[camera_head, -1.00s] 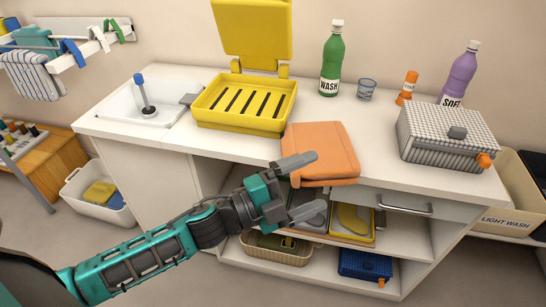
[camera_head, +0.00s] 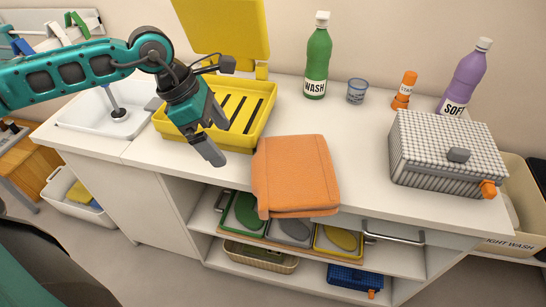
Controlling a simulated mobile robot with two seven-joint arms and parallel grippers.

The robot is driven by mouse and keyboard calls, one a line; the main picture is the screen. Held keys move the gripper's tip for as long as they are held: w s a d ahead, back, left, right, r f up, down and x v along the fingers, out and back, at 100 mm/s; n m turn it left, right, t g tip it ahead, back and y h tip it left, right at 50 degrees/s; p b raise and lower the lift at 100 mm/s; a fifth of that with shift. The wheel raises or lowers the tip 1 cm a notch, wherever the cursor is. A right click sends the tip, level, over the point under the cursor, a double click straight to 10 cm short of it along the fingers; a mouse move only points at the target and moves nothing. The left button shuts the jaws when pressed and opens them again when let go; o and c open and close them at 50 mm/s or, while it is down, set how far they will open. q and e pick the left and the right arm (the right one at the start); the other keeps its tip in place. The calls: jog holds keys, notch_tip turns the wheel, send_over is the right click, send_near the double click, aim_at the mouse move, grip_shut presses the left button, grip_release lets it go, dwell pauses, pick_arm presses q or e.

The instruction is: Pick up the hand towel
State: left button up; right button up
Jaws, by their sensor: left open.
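The hand towel appears to be the folded orange cloth (camera_head: 296,175), lying flat on the white counter with its front edge hanging slightly over the counter's front. My left gripper (camera_head: 212,145) is open and empty. It points down over the right front part of the yellow slotted tray, left of the orange cloth and apart from it. My right gripper is not in view.
The yellow tray (camera_head: 238,145) with its raised lid stands behind left of the cloth. Counter right of the cloth is clear.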

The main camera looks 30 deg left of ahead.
aim_at(259, 175)
pick_arm(q)
jog(key=x, duration=0.7)
jog(key=shift+d+f, duration=0.1)
jog(key=shift+f, duration=0.15)
jog(key=x, duration=0.4)
jog(key=shift+w+d, duration=0.3)
jog(key=shift+w, duration=0.05)
jog(key=shift+w+d+f, duration=0.1)
jog(key=shift+f, duration=0.3)
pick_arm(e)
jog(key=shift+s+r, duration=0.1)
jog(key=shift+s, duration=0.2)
